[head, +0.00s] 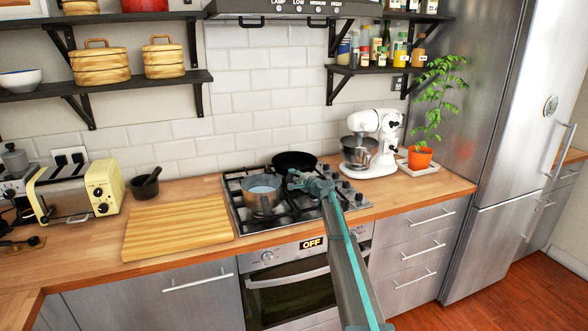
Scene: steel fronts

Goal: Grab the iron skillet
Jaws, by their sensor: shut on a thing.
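The black iron skillet (294,160) sits at the back of the gas stove (235,203), behind a steel pot (263,197). My gripper (293,180) reaches over the stove from the front right, and its end is at the near side of the skillet. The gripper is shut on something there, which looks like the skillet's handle. The arm and gripper hide the handle and the fingertips, so the exact grip does not show.
The steel pot stands close to the left of my gripper. A white stand mixer (372,145) is right of the stove, with a potted plant (420,157) beyond it. A wooden cutting board (178,228) lies left of the stove. Shelves (120,80) and a range hood (290,9) are above.

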